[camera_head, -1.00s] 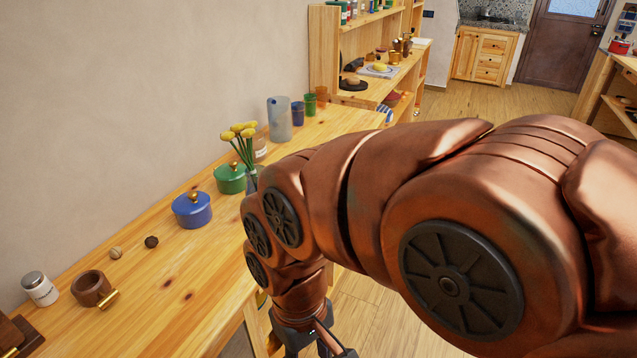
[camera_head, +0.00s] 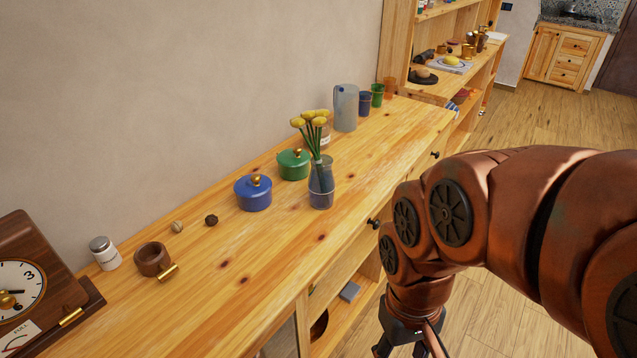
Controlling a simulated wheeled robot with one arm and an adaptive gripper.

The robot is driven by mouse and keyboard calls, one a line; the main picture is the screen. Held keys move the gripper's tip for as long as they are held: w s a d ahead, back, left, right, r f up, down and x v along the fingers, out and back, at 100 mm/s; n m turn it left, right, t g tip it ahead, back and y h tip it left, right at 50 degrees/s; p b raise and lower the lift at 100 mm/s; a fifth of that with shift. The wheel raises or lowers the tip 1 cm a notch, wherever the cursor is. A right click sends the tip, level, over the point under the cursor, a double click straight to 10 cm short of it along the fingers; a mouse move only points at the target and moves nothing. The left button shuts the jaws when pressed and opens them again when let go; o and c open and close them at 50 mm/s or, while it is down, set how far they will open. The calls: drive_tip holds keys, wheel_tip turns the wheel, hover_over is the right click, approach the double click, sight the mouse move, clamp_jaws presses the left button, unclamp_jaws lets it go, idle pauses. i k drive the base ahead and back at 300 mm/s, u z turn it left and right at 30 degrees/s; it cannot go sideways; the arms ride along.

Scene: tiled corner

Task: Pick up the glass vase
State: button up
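The glass vase (camera_head: 321,188) stands upright on the wooden counter. It is clear, with a bluish lower part, and holds yellow flowers (camera_head: 311,122) on green stems. My gripper (camera_head: 400,350) hangs at the bottom of the view, in front of the counter's edge, to the right of the vase and lower than the counter top. It is apart from the vase. Its fingers are dark and cut off by the picture's lower edge, so I cannot tell whether they are open or shut.
A blue lidded pot (camera_head: 253,194) and a green lidded pot (camera_head: 293,165) stand left of the vase. A jar (camera_head: 318,138) is behind the flowers. A tall pitcher (camera_head: 346,108) and coloured cups stand farther back. The counter (camera_head: 345,225) is clear in front of the vase.

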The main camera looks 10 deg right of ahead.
sight(321, 184)
drive_tip(key=u, duration=4.25)
drive_tip(key=k, duration=3)
drive_tip(key=u, duration=0.5)
